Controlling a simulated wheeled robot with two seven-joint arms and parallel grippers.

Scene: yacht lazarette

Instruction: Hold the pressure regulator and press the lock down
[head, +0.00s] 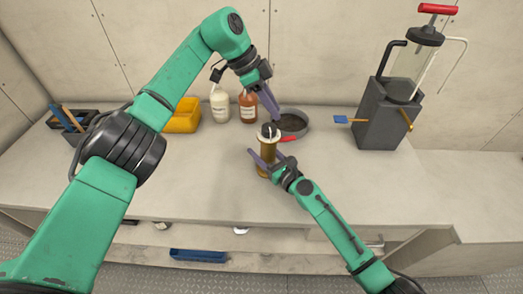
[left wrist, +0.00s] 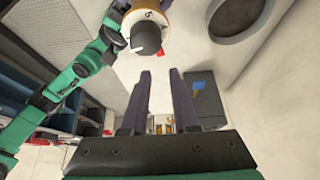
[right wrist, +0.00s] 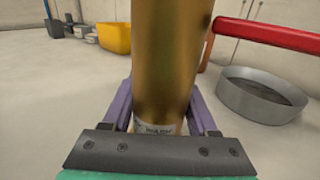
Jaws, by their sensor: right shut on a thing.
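The pressure regulator (head: 268,158) is an upright brass cylinder with a white dial and black knob on top, standing on the bench. My right gripper (head: 266,160) is shut around its body; the brass fills the space between the fingers in the right wrist view (right wrist: 165,65). The red lock lever (head: 288,139) sticks out to the right near the top, and shows large in the right wrist view (right wrist: 265,36). My left gripper (head: 275,113) is above and just behind the knob, fingers apart and empty. In the left wrist view the knob (left wrist: 146,38) lies beyond the fingertips (left wrist: 159,72).
A grey round pan (head: 292,124) is right behind the regulator. A white bottle (head: 220,106), a brown bottle (head: 248,108) and a yellow bin (head: 184,116) stand along the wall. A grey machine (head: 382,115) stands at right. The front bench is clear.

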